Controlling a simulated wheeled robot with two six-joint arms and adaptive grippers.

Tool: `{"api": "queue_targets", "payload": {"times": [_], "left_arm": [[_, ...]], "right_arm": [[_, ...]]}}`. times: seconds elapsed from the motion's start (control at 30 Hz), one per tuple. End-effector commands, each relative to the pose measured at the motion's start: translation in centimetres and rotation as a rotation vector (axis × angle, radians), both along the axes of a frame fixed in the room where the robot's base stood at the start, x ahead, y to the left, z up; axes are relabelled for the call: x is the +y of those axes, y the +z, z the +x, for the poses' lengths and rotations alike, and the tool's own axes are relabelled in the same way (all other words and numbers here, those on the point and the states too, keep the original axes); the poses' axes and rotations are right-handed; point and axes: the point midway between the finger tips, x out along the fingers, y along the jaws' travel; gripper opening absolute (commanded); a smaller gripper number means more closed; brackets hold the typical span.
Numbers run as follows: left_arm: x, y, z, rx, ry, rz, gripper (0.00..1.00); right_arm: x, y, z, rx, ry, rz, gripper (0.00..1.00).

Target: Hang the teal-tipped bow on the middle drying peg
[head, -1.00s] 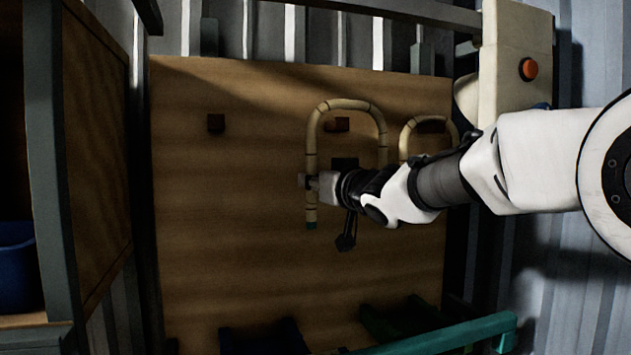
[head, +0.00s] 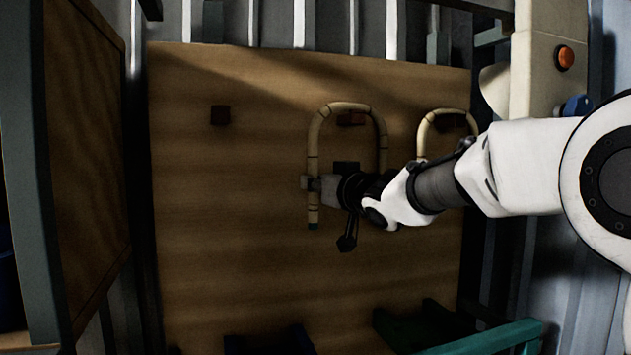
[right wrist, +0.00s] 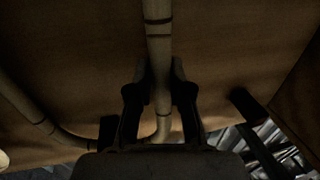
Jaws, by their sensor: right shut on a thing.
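The pale cane bow (head: 315,135) is an upright arch with dark bands and open ends down; its left leg ends in a dark teal tip (head: 312,226). My right gripper (head: 311,184) is shut on that left leg, above the tip. In the right wrist view the leg (right wrist: 159,45) runs between the gripper's fingers (right wrist: 159,100). The middle peg (head: 351,119), a brown block on the board, shows inside the arch, just under its top. I cannot tell whether the bow touches it. The lower right leg is hidden behind my gripper. My left gripper is not in view.
The left peg (head: 220,115) is bare. A second cane bow (head: 424,130) arches around the right peg (head: 450,122). The wooden board (head: 240,230) is clear at left and below. A panel (head: 85,150) stands left, and an orange button (head: 565,58) is at upper right.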

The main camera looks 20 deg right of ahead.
Motion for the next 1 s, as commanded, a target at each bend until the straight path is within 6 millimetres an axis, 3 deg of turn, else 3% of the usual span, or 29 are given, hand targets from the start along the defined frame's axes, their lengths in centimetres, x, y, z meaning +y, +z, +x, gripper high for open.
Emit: {"api": "queue_targets", "payload": {"times": [0.4,0.43,0.5,0.83,1.0], "left_arm": [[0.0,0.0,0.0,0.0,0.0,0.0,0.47],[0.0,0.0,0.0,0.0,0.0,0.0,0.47],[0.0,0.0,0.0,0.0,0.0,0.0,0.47],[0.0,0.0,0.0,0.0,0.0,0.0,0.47],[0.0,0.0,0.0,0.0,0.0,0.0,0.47]], "right_arm": [[0.0,-0.1,0.0,0.001,-0.001,0.001,0.0],[0.0,-0.1,0.0,0.001,-0.001,0.001,0.26],[0.0,-0.1,0.0,0.001,-0.001,0.001,0.48],[0.0,0.1,0.0,0.001,-0.001,0.002,0.48],[-0.1,2.6,0.0,-0.002,-0.002,-0.001,0.48]]}}
